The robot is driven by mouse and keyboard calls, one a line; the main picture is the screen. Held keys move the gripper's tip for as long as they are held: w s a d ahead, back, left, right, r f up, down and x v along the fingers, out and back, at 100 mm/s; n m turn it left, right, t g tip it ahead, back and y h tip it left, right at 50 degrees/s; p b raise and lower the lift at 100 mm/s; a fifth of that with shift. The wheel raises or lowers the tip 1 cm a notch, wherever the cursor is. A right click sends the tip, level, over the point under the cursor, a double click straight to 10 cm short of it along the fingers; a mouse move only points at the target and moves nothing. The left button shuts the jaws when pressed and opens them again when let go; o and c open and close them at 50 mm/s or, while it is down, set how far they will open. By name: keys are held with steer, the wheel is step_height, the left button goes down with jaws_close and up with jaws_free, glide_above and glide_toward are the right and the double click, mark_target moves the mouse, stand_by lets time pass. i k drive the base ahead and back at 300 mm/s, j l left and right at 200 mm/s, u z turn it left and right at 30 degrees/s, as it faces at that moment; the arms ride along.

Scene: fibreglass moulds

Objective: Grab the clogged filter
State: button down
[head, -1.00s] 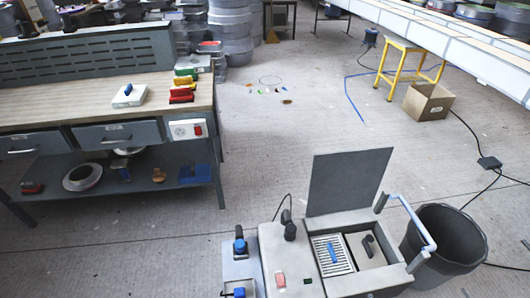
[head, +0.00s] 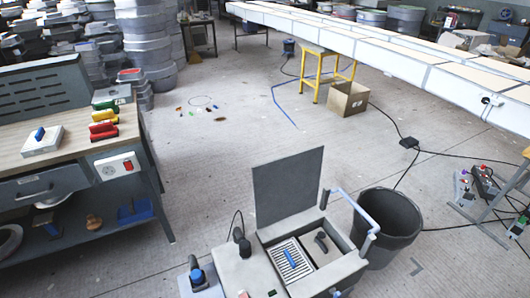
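A grey machine (head: 248,268) stands at the bottom middle in the head view with its lid (head: 288,187) raised. In its open top, the left compartment holds a pale ribbed filter (head: 282,258) with a blue grip. The right compartment holds a dark handle-like part (head: 321,242). A cleaner-looking white block with a blue grip (head: 43,139) lies on the workbench at left. I cannot tell for sure from the surfaces which one is clogged. My gripper is not in view.
A dark bin (head: 387,228) stands right of the machine. The workbench (head: 70,125) fills the left, with red, yellow and green items on it. A cardboard box (head: 348,99) and yellow stool (head: 324,68) stand farther back. Cables cross the floor at right.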

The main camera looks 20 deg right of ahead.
mark_target(287, 260)
steer(key=k+l+u, duration=0.15)
steer(key=l, duration=0.55)
steer(key=k+l+u, duration=0.1)
steer(key=l, duration=0.65)
steer(key=k+l+u, duration=0.15)
steer(key=l, duration=0.5)
steer(key=k+l+u, duration=0.15)
steer(key=l, duration=0.55)
steer(key=k+l+u, duration=0.1)
steer(key=k+l, duration=0.15)
steer(key=l, duration=0.4)
steer(key=k+l+u, duration=0.15)
steer(key=l, duration=0.45)
steer(key=k+l+u, duration=0.15)
steer(key=k+l, duration=0.25)
steer(key=l, duration=0.2)
steer(key=k+l+u, duration=0.1)
steer(key=k+l, duration=0.2)
steer(key=l, duration=0.25)
steer(key=i+j, duration=0.2)
steer(key=i, duration=0.25)
steer(key=i+j, duration=0.2)
steer(key=i, duration=0.3)
steer(key=i+j+u, duration=0.1)
steer(key=i, duration=0.35)
steer(key=i+j, duration=0.25)
steer(key=i, duration=0.25)
steer(key=i+j, duration=0.15)
steer(key=i, duration=0.3)
